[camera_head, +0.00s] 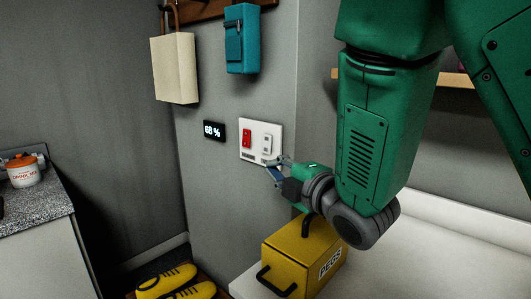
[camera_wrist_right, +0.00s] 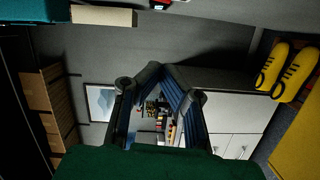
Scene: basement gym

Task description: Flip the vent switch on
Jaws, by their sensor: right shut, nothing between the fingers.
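A white switch plate (camera_head: 259,158) is on the grey wall in the head view. It carries a red switch (camera_head: 247,138) on its left and a pale switch (camera_head: 267,144) on its right. Their labels are too small to read, so I cannot tell which is the vent switch or its position. My right gripper (camera_head: 273,167) is at the plate's lower right edge, just below the pale switch; I cannot tell whether it touches. Its fingers are shut and empty, and they meet in the wrist view (camera_wrist_right: 160,76). My left gripper is not in view.
A dark display (camera_head: 214,131) reading 68 % is left of the plate. A teal bag (camera_head: 242,40) and a cream bag (camera_head: 175,68) hang above. A yellow PEGS box (camera_head: 290,257) stands on a pale surface below my gripper. Yellow shoes (camera_head: 167,281) lie at lower left.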

